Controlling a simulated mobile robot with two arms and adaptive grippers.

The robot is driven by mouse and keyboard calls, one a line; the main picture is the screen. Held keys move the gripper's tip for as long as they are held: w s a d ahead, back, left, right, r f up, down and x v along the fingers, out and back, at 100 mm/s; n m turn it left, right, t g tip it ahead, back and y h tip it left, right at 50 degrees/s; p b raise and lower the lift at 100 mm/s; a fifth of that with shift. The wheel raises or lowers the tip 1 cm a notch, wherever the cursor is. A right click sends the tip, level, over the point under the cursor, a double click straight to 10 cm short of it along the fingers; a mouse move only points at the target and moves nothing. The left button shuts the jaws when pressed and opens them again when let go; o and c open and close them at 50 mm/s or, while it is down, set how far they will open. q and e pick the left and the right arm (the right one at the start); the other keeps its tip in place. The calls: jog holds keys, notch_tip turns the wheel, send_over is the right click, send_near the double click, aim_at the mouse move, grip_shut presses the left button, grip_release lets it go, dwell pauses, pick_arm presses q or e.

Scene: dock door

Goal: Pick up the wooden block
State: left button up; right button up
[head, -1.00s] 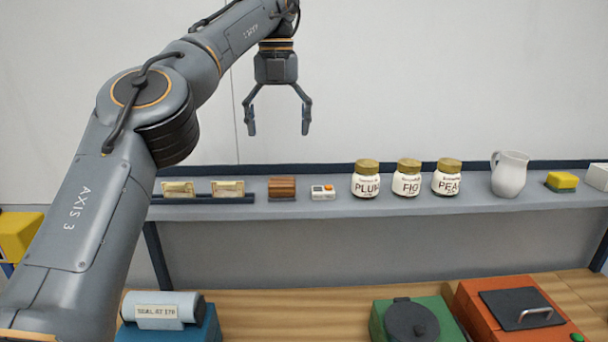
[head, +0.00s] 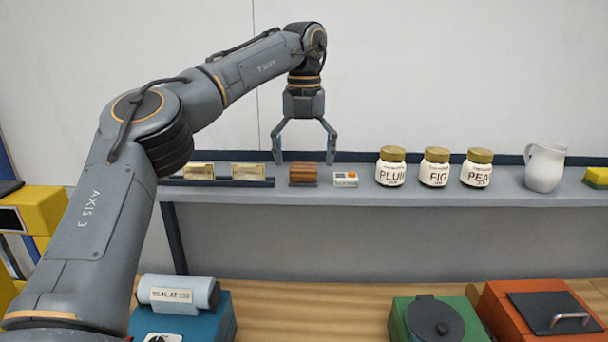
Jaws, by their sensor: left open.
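The wooden block (head: 303,175) is a small brown block on the grey shelf, between a gold-coloured card in a dark holder and a small white device. My left gripper (head: 305,160) is open and empty, pointing down. In the picture its fingertips are just above the block, one to each side of it. I cannot tell how far it is from the block in depth. My right gripper is not in view.
On the shelf (head: 330,205) stand two gold cards (head: 199,171), the white device (head: 345,179), three labelled jars (head: 434,168), a white pitcher (head: 544,167) and a yellow sponge (head: 597,176). Below, a wooden counter (head: 300,310) carries a blue machine (head: 212,322), a green one (head: 398,321) and an orange one (head: 500,305).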

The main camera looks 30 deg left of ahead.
aim_at(303, 168)
pick_arm(q)
jog(key=shift+a+f+p, duration=0.15)
jog(key=shift+f+p, duration=0.2)
jog(key=shift+f, duration=1.45)
jog(key=shift+r, duration=0.1)
jog(key=c, duration=1.3)
jog(key=shift+r, duration=0.15)
jog(key=shift+r, duration=0.25)
notch_tip(303, 168, up, 2)
jog(key=shift+r+b, duration=0.2)
jog(key=shift+b, duration=0.1)
jog(key=s+r+b, duration=0.1)
jog(key=s+d+r+b, duration=0.1)
jog(key=r, duration=0.1)
jog(key=shift+s+d, duration=0.25)
jog(key=shift+d, duration=0.05)
jog(key=s+d+r, duration=0.1)
jog(key=s+r, duration=0.1)
jog(key=s, duration=0.1)
jog(key=s+d+r, duration=0.2)
jog(key=s, duration=0.1)
jog(key=s+d+r+b, duration=0.1)
jog(key=s+d+r, duration=0.1)
jog(key=s, duration=0.2)
jog(key=shift+r, duration=0.4)
